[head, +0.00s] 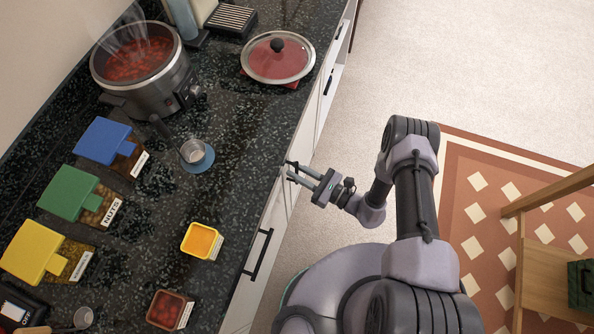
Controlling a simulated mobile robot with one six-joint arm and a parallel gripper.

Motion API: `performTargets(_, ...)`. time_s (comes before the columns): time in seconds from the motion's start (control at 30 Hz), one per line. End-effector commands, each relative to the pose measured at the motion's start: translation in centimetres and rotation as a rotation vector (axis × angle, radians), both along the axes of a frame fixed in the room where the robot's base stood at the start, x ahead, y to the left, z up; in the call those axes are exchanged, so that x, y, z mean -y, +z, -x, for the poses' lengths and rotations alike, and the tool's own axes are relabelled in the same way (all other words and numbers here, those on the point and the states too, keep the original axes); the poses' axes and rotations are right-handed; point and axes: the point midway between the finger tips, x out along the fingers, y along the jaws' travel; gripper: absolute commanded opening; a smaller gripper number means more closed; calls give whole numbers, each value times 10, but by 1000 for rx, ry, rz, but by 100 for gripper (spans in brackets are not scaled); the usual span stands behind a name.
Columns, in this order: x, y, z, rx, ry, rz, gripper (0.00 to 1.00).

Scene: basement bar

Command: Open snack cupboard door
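White cupboard fronts (273,216) run below the dark speckled counter (232,122), seen steeply from above. I cannot tell which one is the snack cupboard door. One front has a long black bar handle (258,254), below and left of my gripper in the picture. My gripper (290,169) points left at the fronts beside the counter edge. Its two fingers are apart, with a narrow gap between them. I see nothing held in it. Whether the fingertips touch a front, or a handle there, is too small to tell. The front faces are mostly hidden by the steep angle.
The counter holds a steaming pot (145,66), a glass-lidded pan (277,57), coloured-lid snack bins (73,192), a yellow dish (202,241) and a red-filled container (169,310). Bare floor (395,65) lies right of the cupboards. A wooden stand (550,265) is at the right.

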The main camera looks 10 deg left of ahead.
Motion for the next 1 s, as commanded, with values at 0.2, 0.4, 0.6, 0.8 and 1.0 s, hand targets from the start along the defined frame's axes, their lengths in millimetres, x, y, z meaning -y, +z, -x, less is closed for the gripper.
performTargets(0.2, -4, 0, -1, 0, -1, 0, 20)
performTargets(0.4, -3, 0, -1, 0, 0, 0, 0)
performTargets(0.6, -3, 0, -1, -1, 0, 0, 0)
performTargets(0.8, -3, 0, -1, -1, 0, 0, 0)
performTargets(1.0, -3, 0, -1, -1, 1, 0, 0)
